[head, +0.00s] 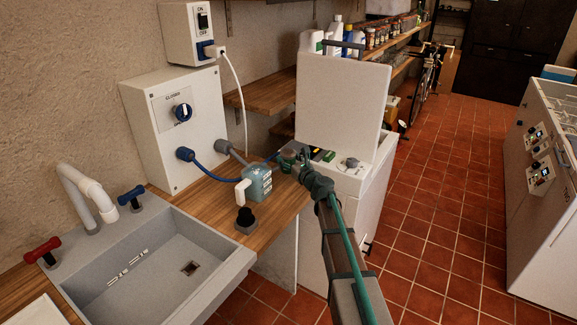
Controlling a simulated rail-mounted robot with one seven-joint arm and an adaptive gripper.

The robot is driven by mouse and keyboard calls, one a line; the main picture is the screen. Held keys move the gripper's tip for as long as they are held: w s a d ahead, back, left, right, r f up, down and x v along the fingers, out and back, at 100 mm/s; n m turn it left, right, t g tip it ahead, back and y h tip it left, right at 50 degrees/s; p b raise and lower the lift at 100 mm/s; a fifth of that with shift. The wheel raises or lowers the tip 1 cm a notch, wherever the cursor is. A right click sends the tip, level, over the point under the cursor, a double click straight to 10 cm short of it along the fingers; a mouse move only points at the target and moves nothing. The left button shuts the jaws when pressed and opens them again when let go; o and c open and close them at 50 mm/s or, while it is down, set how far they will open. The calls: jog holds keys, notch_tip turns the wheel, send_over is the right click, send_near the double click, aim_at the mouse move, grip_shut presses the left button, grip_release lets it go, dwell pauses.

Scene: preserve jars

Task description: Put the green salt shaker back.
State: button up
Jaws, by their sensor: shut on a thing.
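The green salt shaker (287,165) is small in the head view, at the far right end of the wooden counter. It looks dark green with a greyish-brown top. My gripper (296,164) reaches in from the lower right and is shut on it. The fingers and wrist hide part of the shaker. I cannot tell whether its base touches the counter or is just above it.
A blue-grey container with a white handle (257,183) and a black-topped object (245,219) stand on the wooden counter (205,195). A grey sink (150,265) is left. A white top-loading machine (343,105) has its lid raised. Bottles (335,38) stand behind it.

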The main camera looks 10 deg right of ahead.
jog(key=shift+w+f, duration=0.25)
jog(key=shift+w, duration=0.05)
notch_tip(320, 180, down, 2)
jog(key=shift+w+f+p, duration=0.1)
jog(key=shift+w+p, duration=0.05)
jog(key=shift+p, duration=0.2)
jog(key=shift+f, duration=0.4)
jog(key=shift+f, duration=0.2)
jog(key=o, duration=1.5)
jog(key=shift+c, duration=0.2)
